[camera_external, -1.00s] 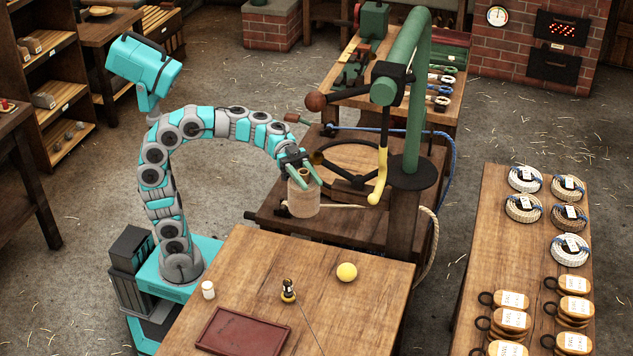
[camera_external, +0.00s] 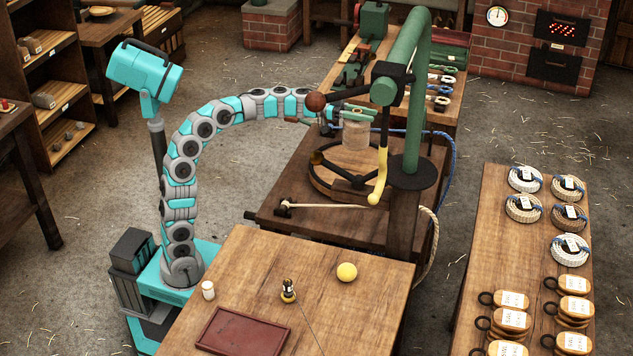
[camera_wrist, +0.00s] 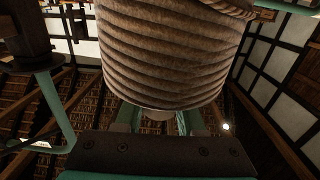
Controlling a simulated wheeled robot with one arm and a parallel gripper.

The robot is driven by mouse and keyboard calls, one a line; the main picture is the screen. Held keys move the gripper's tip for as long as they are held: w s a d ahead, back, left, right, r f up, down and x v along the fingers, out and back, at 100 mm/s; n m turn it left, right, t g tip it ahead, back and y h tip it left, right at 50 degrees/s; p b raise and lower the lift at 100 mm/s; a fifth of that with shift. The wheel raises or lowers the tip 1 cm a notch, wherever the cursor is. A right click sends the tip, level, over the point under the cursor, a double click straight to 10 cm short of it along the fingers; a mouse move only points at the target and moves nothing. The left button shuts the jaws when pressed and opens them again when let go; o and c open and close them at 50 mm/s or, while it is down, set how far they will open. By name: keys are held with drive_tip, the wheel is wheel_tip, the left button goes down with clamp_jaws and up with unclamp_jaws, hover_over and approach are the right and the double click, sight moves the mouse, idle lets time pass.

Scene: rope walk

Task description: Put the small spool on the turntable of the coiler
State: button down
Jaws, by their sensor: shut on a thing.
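The small spool (camera_external: 356,136) is wound with tan rope. My gripper (camera_external: 362,114) is shut on it at its upper end and holds it upright in the outside view. The turntable (camera_external: 316,178) of the coiler is a dark spoked wheel on the wooden bench. The spool hangs above the back part of the turntable, apparently with a gap below it. In the wrist view the rope-wound spool (camera_wrist: 175,55) fills the upper middle, with the gripper fingers (camera_wrist: 158,118) partly hidden behind it. The turntable does not show clearly there.
A green post (camera_external: 413,130) stands right of the turntable. Its arm carries a yellow-handled lever (camera_external: 378,180) close to the spool's right and a dark red knob (camera_external: 316,101) near my wrist. A rod (camera_external: 325,206) lies along the bench front. The front table (camera_external: 235,265) stands apart.

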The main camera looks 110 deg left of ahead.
sight(366, 123)
drive_tip(key=f, duration=0.2)
drive_tip(key=a+f, duration=0.1)
drive_tip(key=f, duration=0.1)
drive_tip(key=shift+a, duration=0.1)
drive_tip(key=shift+f+b, duration=0.35)
drive_tip(key=shift+f, duration=1.9)
drive_tip(key=c, duration=0.5)
unclamp_jaws()
drive_tip(key=shift+r, duration=0.25)
drive_tip(key=s+b, duration=0.1)
drive_tip(key=s, duration=0.2)
drive_tip(key=shift+f, duration=0.15)
wheel_tip(366, 123, up, 7)
drive_tip(key=shift+r+p, duration=0.1)
drive_tip(key=shift+p, duration=0.25)
